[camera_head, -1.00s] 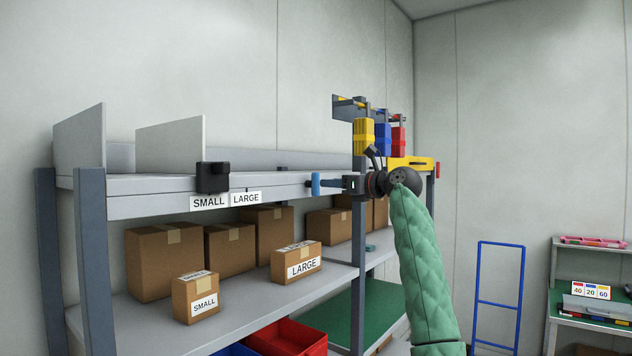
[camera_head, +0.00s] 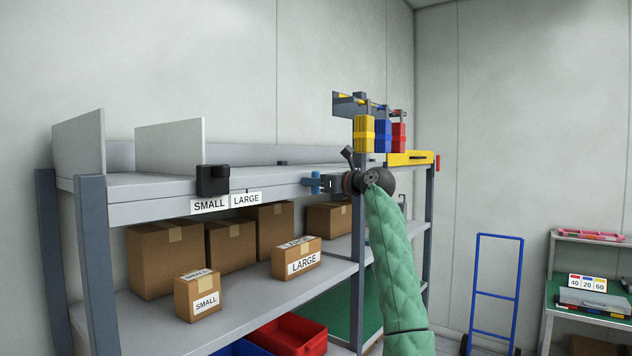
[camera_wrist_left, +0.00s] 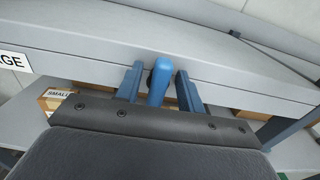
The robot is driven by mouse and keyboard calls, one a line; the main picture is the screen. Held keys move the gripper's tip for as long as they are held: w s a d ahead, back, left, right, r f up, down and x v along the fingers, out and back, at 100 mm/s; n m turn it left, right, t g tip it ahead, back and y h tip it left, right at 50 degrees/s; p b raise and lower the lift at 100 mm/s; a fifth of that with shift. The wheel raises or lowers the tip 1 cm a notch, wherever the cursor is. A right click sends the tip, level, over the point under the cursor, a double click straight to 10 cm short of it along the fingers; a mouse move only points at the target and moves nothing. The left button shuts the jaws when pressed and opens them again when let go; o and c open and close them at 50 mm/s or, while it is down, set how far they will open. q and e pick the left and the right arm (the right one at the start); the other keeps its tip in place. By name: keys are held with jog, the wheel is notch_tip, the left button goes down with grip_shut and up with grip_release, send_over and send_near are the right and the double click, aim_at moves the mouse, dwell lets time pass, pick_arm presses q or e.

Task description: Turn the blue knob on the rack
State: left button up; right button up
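The blue knob (camera_head: 315,188) sticks out from the front edge of the rack's upper shelf (camera_head: 270,190), right of the LARGE label. In the left wrist view the knob (camera_wrist_left: 159,82) stands between the two blue-grey fingers of my left gripper (camera_wrist_left: 160,88). A small gap shows on each side of it, so the gripper is open around the knob, not closed on it. In the head view my left gripper (camera_head: 322,183) is at the knob and partly hides it. My right gripper is not in view.
A black box (camera_head: 212,180) sits at the shelf edge left of the knob. Cardboard boxes (camera_head: 165,260) stand on the lower shelf. Yellow, blue and red holders (camera_head: 364,134) hang behind my arm. A blue hand truck (camera_head: 497,290) stands at the right.

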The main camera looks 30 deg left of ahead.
pick_arm(q)
jog(key=c, duration=0.8)
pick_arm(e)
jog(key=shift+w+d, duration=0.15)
